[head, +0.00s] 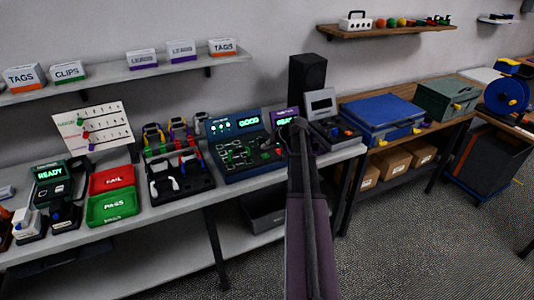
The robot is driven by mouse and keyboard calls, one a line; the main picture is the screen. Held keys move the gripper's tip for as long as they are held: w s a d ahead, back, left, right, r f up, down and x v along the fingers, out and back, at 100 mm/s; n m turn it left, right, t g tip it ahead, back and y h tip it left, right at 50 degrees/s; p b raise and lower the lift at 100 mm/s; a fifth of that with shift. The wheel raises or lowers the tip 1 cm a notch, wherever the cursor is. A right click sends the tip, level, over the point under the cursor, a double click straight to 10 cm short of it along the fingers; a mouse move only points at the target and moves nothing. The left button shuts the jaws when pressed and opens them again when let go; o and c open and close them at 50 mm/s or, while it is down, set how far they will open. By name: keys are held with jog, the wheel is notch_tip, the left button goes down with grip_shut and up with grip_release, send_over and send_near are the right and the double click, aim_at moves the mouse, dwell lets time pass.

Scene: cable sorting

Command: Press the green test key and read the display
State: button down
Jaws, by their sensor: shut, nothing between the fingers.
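A tester (50,186) with a lit green display reading READY stands at the left of the bench. Its keys are too small to tell apart. A dark teal panel (240,146) with a lit display and several green marks stands near the bench's middle. I cannot tell which mark, if any, is the green test key. My arm's purple and dark links rise from the bottom edge in front of the bench's right part. They partly cover a purple-faced device beside the panel.
A red FAIL tray (111,178) and a green PASS tray (112,206) lie right of the tester. A black tray (181,183) of parts stands between them and the panel. A blue case (383,113) is on the wooden bench at right. Floor in front is clear.

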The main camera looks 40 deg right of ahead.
aim_at(266, 156)
jog(key=shift+r+p, duration=1.4)
jog(key=shift+r, duration=0.25)
